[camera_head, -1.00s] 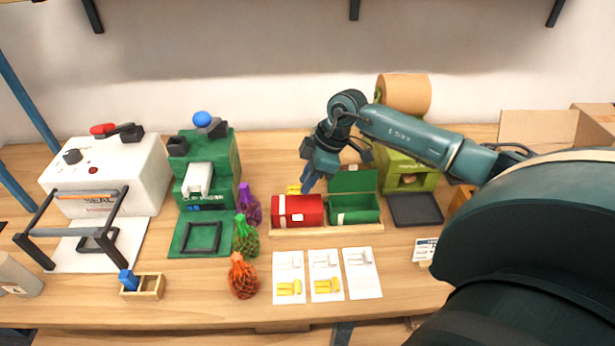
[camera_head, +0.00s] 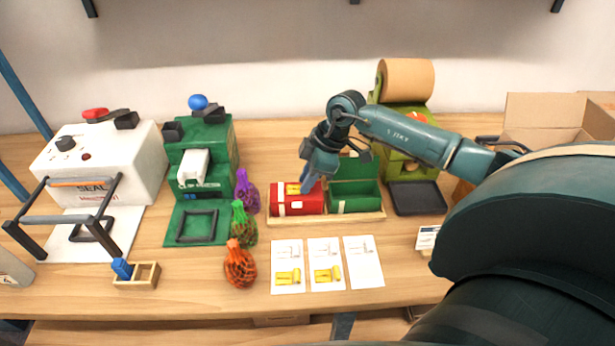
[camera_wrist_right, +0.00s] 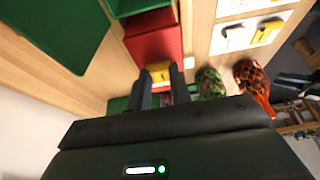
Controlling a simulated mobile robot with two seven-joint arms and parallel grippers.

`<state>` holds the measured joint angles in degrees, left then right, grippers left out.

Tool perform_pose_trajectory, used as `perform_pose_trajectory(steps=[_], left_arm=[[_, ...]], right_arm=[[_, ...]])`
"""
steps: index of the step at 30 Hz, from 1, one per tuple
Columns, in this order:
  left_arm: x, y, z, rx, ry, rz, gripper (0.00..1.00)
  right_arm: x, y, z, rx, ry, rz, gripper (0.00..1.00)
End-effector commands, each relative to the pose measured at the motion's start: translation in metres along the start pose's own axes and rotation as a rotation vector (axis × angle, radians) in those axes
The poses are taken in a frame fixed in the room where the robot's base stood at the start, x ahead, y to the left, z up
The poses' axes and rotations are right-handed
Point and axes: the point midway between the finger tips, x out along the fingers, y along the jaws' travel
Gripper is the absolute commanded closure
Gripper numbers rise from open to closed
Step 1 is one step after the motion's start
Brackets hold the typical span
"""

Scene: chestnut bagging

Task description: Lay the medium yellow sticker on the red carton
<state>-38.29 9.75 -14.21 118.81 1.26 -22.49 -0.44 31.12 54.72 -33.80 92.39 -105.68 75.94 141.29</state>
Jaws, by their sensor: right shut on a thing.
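The red carton (camera_head: 285,205) lies in a wooden tray, with white marks on its front. A small yellow sticker (camera_head: 293,188) is at the carton's upper left edge, held in my right gripper (camera_head: 304,184). In the right wrist view, the sticker (camera_wrist_right: 159,72) sits between the two fingertips (camera_wrist_right: 161,82), against or just above the end of the red carton (camera_wrist_right: 155,38). I cannot tell whether it touches the carton fully. My left gripper is out of view.
A green open box (camera_head: 355,195) shares the wooden tray (camera_head: 330,219) on the right. Three white sheets (camera_head: 363,265) lie in front; two bear yellow stickers. Purple, green and orange net bags (camera_head: 240,268) stand left. A green machine (camera_head: 205,150) is farther left.

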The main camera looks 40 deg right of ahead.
Motion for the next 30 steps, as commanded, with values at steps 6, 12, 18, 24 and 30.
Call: perform_pose_trajectory(steps=[6, 12, 18, 24, 30], left_arm=[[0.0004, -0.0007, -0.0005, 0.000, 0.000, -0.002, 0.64], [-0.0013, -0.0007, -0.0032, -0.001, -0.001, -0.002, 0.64], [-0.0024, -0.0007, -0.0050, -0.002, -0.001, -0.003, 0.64], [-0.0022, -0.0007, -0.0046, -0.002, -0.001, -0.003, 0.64], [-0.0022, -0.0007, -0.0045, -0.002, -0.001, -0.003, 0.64]], right_arm=[[-0.0002, -0.0001, -0.0001, 0.000, 0.000, 0.000, 1.00], [-0.0004, 0.0000, -0.0003, 0.000, 0.000, 0.000, 1.00], [0.0005, 0.0000, 0.0002, 0.000, 0.000, 0.000, 1.00], [0.0009, -0.0001, 0.0003, 0.000, 0.000, 0.000, 0.79], [0.0009, -0.0001, 0.0003, 0.000, 0.000, 0.000, 0.62]])
